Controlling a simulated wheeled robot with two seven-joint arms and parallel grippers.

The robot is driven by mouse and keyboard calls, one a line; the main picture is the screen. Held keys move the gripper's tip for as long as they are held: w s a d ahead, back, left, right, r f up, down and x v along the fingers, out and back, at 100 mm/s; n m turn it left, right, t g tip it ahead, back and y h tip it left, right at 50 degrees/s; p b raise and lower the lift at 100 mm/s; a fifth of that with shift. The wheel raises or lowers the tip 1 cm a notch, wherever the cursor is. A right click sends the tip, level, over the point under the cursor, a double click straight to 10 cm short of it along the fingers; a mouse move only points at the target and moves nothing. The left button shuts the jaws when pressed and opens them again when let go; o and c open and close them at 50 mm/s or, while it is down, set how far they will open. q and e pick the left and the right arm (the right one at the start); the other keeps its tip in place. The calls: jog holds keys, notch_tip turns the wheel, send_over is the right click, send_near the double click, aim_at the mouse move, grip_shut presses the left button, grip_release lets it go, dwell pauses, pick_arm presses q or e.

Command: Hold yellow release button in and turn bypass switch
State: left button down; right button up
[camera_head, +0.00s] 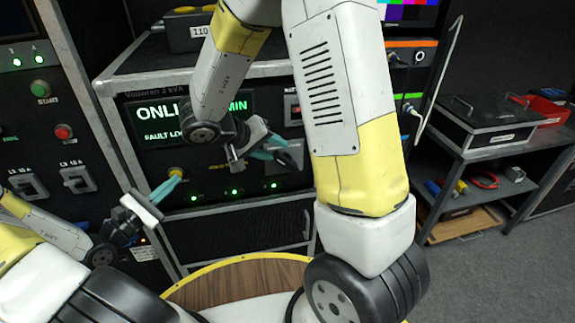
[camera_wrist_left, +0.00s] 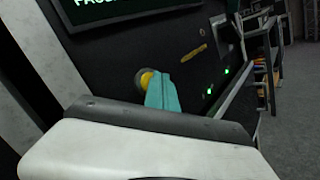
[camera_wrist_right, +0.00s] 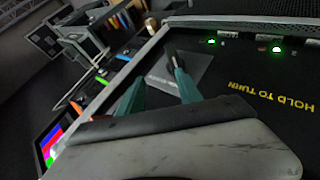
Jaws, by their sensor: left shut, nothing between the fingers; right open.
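The yellow release button (camera_head: 176,171) sits in a round grey collar on the dark panel, left of centre in the head view. It also shows in the left wrist view (camera_wrist_left: 146,78). My left gripper (camera_head: 172,182) is shut and empty, its teal fingertips (camera_wrist_left: 162,82) at the button and partly covering it. I cannot tell how far the button is pressed. The bypass switch's grey plate (camera_head: 294,152) is on the right part of the panel and in the right wrist view (camera_wrist_right: 200,70). My right gripper (camera_head: 268,146) is open in front of it. Its teal fingers are spread; the switch handle is unclear.
A lit green-text screen (camera_head: 168,122) is above the button. Several green lights (camera_head: 234,191) line the panel below. Yellow "HOLD TO TURN" lettering (camera_wrist_right: 284,106) is beside the switch. A shelf unit (camera_head: 490,140) stands at the right. My right arm hides part of the rack.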

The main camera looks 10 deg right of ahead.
aim_at(287, 165)
jog(key=a, duration=0.1)
jog(key=a+f+n, duration=0.1)
jog(key=a, duration=0.1)
jog(key=shift+s+f+n, duration=0.25)
jog(key=shift+s+n, duration=0.05)
jog(key=x, duration=1.2)
jog(key=shift+d, duration=0.15)
jog(key=shift+c, duration=0.2)
grip_shut()
